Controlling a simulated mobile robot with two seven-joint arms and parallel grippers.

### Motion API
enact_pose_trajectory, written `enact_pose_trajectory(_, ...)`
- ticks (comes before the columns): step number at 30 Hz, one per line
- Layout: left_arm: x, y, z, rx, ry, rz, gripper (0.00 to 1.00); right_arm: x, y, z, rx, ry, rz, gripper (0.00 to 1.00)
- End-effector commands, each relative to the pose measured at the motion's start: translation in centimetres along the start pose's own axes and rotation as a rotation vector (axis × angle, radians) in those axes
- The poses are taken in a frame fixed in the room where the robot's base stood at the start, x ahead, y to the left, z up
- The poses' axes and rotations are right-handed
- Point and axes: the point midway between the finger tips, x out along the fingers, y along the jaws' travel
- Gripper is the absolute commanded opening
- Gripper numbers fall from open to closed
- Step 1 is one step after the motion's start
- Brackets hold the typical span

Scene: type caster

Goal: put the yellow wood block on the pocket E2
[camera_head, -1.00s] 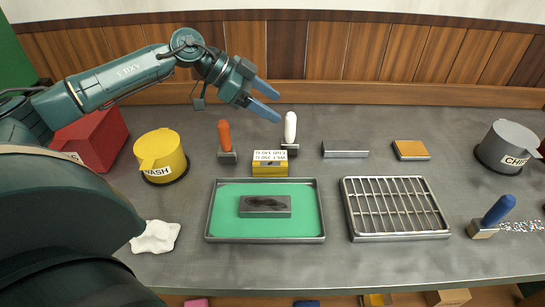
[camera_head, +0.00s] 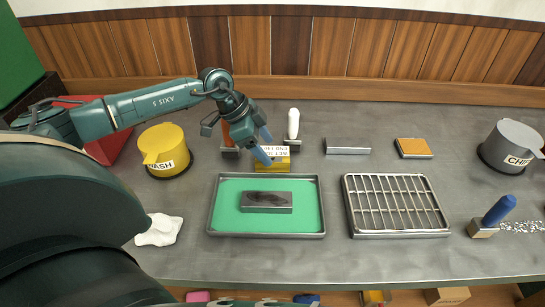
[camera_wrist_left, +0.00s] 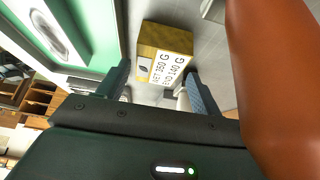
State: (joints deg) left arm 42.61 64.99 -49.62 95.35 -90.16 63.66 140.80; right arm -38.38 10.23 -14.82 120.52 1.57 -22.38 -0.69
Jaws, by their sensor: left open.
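The yellow wood block (camera_head: 272,166) sits on the grey table just behind the green-lined tray, with a white printed label on it. In the left wrist view the block (camera_wrist_left: 165,37) lies ahead, between and just beyond the fingertips. My left gripper (camera_head: 264,146) is open and close above the block, partly covering its left side. Its two fingers (camera_wrist_left: 158,85) show apart in the wrist view, with nothing held. I cannot make out any pocket marked E2. My right gripper is not in view.
An orange-handled tool (camera_head: 229,140) stands close left of the gripper; its handle fills the wrist view's right side. A white-handled tool (camera_head: 293,124) stands behind the block. The green tray (camera_head: 228,220) holds a dark block. A metal rack (camera_head: 396,232) lies right.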

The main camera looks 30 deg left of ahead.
Motion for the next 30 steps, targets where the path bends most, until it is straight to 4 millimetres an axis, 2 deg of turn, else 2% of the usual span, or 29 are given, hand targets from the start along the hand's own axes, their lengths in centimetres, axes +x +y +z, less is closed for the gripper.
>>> enact_pose_trajectory(6,3.1,0.2,-0.4,-0.001,0.002,0.002,0.66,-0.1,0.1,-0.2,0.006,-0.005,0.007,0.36)
enact_pose_trajectory(15,3.7,0.2,-0.3,0.000,0.001,0.000,0.66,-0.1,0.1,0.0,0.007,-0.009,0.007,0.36)
enact_pose_trajectory(30,3.6,0.1,-0.3,0.001,0.002,0.000,0.26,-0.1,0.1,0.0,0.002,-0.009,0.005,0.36)
